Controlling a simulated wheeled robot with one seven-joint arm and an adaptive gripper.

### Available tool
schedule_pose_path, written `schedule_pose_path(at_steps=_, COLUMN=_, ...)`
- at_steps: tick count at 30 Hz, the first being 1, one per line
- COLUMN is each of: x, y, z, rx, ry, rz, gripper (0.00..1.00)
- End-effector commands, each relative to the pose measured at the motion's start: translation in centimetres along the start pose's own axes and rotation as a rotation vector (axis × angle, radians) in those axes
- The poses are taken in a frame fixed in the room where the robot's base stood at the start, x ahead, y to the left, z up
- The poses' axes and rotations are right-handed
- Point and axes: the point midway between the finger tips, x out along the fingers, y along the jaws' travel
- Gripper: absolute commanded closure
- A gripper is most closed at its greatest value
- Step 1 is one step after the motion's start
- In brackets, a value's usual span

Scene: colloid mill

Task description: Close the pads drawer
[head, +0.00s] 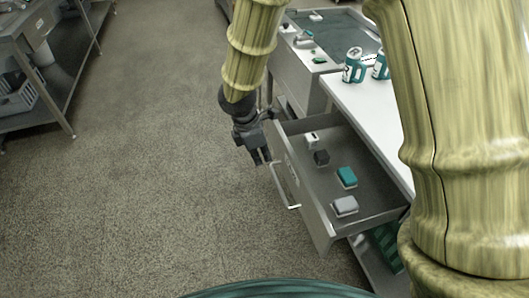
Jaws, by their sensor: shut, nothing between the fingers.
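The pads drawer (376,210) is pulled out from under the white worktop in the head view. Inside it lie a white item (312,139), a dark grey block (321,157), a teal pad (347,177) and a light grey pad (344,206). A long bar handle (284,186) runs along the drawer's front face. My gripper (262,158) is shut and empty, pointing down in front of the drawer front near the far end of the handle. Whether it touches the handle or the front cannot be told.
Teal-and-white bottles (353,66) stand on the worktop (360,104) above the drawer. A sink-like table (340,34) is behind it. A metal shelf unit (62,92) stands at left. The speckled floor (150,170) between is clear.

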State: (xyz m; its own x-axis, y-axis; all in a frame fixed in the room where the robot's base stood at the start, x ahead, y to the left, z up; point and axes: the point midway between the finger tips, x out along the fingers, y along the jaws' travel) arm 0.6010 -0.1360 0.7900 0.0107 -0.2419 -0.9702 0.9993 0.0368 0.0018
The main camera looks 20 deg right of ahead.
Motion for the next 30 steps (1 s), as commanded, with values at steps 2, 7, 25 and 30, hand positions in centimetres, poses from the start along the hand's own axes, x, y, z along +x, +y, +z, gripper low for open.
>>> schedule_pose_path(at_steps=2, x=1.5, y=0.0, z=-0.1, rx=-0.003, ry=-0.002, rz=-0.003, gripper=1.00)
schedule_pose_path(at_steps=7, x=4.4, y=0.0, z=-0.1, rx=-0.002, ry=-0.001, rz=-0.003, gripper=1.00)
schedule_pose_path(at_steps=25, x=8.2, y=0.0, z=3.9, rx=0.002, ry=0.000, rz=0.000, gripper=1.00)
schedule_pose_path(at_steps=30, x=8.2, y=0.0, z=4.0, rx=0.002, ry=0.000, rz=0.000, gripper=1.00)
